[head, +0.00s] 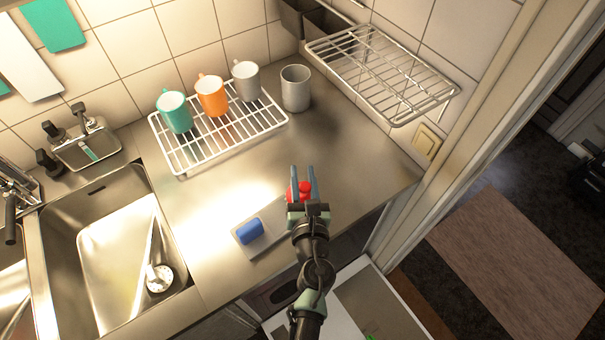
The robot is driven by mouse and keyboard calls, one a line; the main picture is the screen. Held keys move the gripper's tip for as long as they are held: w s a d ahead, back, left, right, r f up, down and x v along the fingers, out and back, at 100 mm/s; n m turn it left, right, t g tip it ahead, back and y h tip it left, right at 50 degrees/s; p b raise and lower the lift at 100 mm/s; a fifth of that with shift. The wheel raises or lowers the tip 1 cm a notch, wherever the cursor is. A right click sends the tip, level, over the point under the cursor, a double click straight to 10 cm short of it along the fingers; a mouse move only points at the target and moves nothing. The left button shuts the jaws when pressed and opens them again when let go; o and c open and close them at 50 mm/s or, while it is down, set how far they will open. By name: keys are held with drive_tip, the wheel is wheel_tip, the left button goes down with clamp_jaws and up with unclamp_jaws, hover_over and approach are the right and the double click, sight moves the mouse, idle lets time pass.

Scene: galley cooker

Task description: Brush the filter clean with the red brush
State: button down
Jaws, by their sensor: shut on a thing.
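My gripper (303,172) is over the steel worktop near its front right part, its two blue-grey fingers on either side of a red thing. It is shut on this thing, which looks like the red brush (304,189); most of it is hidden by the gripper. A flat grey piece (273,236), perhaps the filter, lies on the worktop just left of my wrist. My arm hides its right end. A blue rounded block (249,231) lies on its left end.
A white wire rack (196,160) holds teal, orange and grey mugs at the back; a steel cup (296,88) stands beside it. A metal wire shelf (382,75) juts from the wall. The sink (60,235) is left.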

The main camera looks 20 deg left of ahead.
drive_tip(key=shift+w+a, duration=0.2)
drive_tip(key=shift+a, duration=0.15)
drive_tip(key=shift+r, duration=0.15)
wheel_tip(320, 180, up, 7)
drive_tip(key=p, duration=0.7)
